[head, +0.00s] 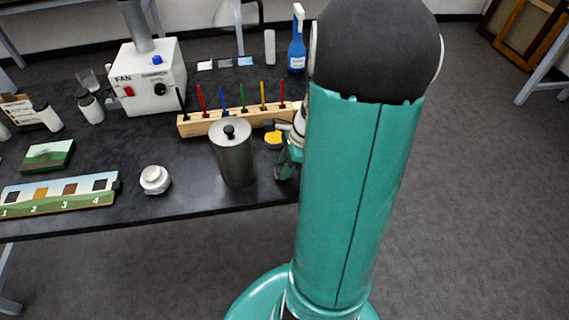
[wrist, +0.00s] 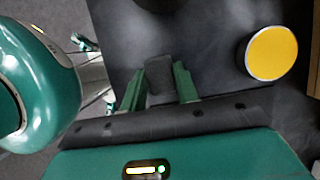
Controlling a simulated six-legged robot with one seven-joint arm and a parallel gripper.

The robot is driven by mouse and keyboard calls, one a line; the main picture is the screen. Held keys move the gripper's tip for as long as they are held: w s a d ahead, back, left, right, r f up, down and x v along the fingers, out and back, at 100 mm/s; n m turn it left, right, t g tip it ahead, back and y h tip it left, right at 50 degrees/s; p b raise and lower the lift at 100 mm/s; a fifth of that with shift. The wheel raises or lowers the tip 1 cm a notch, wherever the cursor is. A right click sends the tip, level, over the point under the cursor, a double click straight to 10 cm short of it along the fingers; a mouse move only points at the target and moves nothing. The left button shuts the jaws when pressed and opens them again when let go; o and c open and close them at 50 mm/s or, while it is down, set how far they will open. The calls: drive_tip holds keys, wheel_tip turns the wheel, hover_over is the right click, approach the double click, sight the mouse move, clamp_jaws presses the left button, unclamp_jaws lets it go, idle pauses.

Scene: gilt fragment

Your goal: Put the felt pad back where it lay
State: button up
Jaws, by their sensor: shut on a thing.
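My gripper (wrist: 160,70) is shut on a dark grey felt pad (wrist: 160,77), which sits between its two green fingers in the wrist view. In the head view my gripper (head: 286,166) is low over the right front part of the black table (head: 195,195), partly hidden by my arm. I cannot make out the pad clearly there, nor tell whether it touches the table.
A yellow round pot (wrist: 271,53), also in the head view (head: 273,141), stands close to my gripper. A metal canister (head: 233,155) stands just left of it. Behind are a wooden rack (head: 222,122) of coloured tools and a blue bottle (head: 297,48).

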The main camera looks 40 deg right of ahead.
drive_tip(key=shift+f, duration=0.15)
drive_tip(key=o, duration=0.9)
drive_tip(key=v, duration=1.2)
drive_tip(key=shift+s, duration=0.1)
